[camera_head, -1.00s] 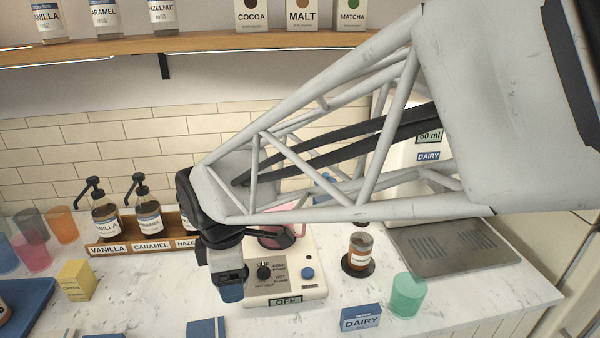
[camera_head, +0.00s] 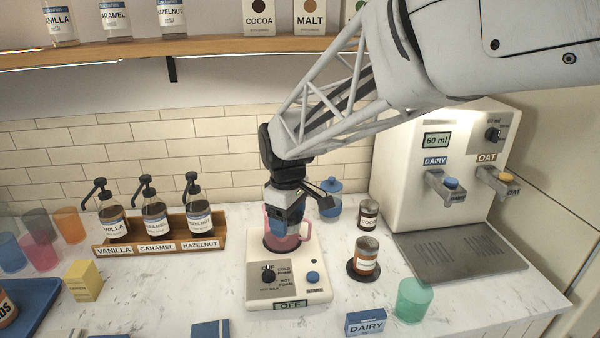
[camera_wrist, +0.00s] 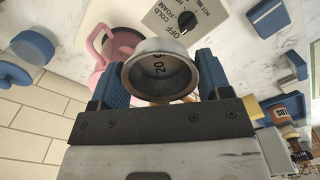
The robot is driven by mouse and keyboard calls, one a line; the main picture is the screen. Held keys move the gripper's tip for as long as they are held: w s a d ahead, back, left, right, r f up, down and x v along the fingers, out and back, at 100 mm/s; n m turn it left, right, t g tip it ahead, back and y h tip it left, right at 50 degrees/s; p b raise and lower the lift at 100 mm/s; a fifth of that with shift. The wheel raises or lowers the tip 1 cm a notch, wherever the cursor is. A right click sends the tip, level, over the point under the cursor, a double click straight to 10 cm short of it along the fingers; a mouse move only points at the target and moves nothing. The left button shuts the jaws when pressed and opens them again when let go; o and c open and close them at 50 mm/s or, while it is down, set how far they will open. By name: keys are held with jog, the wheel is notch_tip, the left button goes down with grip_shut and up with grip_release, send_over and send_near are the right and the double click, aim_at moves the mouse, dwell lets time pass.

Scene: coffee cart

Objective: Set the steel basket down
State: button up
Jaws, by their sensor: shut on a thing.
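The steel basket (camera_wrist: 160,75) is a small round metal cup with "20" marked inside, seen in the wrist view. My gripper (camera_wrist: 161,82) is shut on it, with a blue finger on each side. In the head view my gripper (camera_head: 286,216) points down over the frother base, in front of the pink pitcher (camera_head: 284,243). I cannot make out the basket clearly in the head view. The pitcher, with its handle, shows behind the basket in the wrist view (camera_wrist: 97,60).
The frother base (camera_head: 290,285) reads OFF. A syrup rack (camera_head: 160,246) stands left. A brown jar (camera_head: 366,258) on a black disc, a teal cup (camera_head: 412,299) and a blue DAIRY box (camera_head: 365,323) stand right. The milk dispenser (camera_head: 410,190) is at back right. Bare counter lies left of the frother.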

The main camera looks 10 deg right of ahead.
jog(key=w+d+f+m, duration=0.1)
jog(key=w+d+m, duration=0.45)
jog(key=d, duration=0.65)
jog(key=w+d+m, duration=0.5)
jog(key=w+d, duration=0.2)
jog(key=d, duration=0.5)
notch_tip(320, 180, down, 5)
jog(key=shift+w+a, duration=0.1)
jog(key=w+d, duration=0.2)
jog(key=w, duration=0.7)
jog(key=w+d, duration=0.2)
jog(key=w, duration=0.7)
jog(key=f, duration=0.6)
jog(key=shift+s+a+f, duration=0.15)
jog(key=shift+a+f, duration=0.1)
jog(key=shift+f, duration=0.35)
